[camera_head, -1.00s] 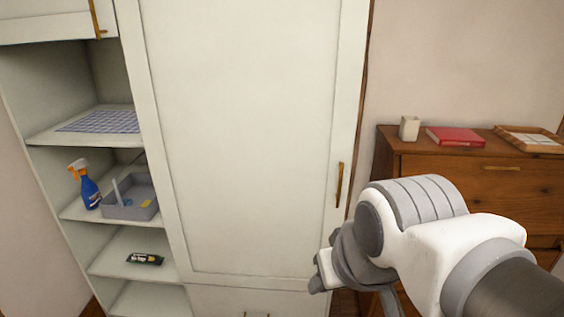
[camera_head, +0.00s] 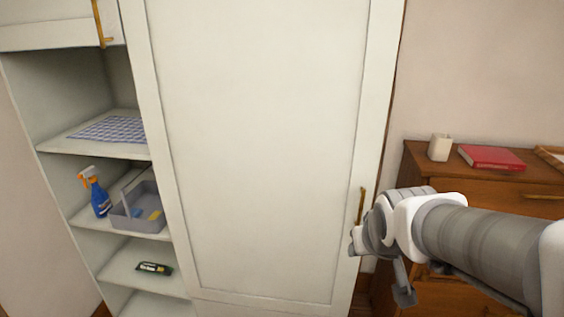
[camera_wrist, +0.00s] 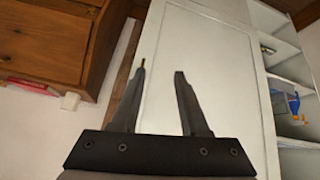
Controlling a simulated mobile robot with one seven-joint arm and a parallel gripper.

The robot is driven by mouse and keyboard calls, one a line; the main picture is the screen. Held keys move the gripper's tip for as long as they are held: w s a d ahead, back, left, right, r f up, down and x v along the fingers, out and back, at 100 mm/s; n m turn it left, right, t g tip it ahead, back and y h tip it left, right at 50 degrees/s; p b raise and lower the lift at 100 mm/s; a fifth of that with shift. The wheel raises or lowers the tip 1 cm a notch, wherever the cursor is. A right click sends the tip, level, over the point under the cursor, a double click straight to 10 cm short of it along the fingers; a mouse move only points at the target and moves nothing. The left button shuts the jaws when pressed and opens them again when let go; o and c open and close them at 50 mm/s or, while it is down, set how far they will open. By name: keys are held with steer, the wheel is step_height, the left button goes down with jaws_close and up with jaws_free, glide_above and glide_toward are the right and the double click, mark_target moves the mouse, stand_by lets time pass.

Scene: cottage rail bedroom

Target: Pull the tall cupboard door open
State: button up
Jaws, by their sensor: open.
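The tall cupboard door (camera_head: 260,140) is a pale, framed panel and looks shut. Its brass bar handle (camera_head: 361,206) is upright near the door's right edge. My gripper (camera_head: 384,268) is in front of the door's lower right part, beside the handle in the picture; my arm hides some of that area. In the wrist view my gripper (camera_wrist: 160,75) has its two dark fingers spread with nothing between them. There the handle (camera_wrist: 143,63) shows as a small brass piece at the left fingertip, and the door (camera_wrist: 205,75) lies ahead. I cannot tell whether finger and handle touch.
Open shelves (camera_head: 95,148) on the left hold a checked cloth (camera_head: 112,129), a spray bottle (camera_head: 97,194), a grey caddy (camera_head: 140,215) and a small dark packet (camera_head: 154,268). A wooden dresser (camera_head: 470,185) on the right carries a cup (camera_head: 440,147) and a red book (camera_head: 491,157).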

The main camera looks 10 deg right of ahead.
steer(key=w+d+f+n+t+p, duration=0.1)
steer(key=w+d+f+t+p, duration=0.1)
steer(key=w+d+f, duration=0.4)
steer(key=m+t+b, duration=0.1)
steer(key=t+b, duration=0.4)
steer(key=t, duration=0.4)
glide_toward(360, 214)
steer(key=w, duration=0.3)
steer(key=w+d, duration=0.1)
steer(key=w, duration=0.6)
steer(key=shift+w+d+f, duration=0.15)
steer(key=shift+w+f, duration=0.05)
steer(key=shift+w, duration=0.05)
stand_by(0.5)
jaws_close()
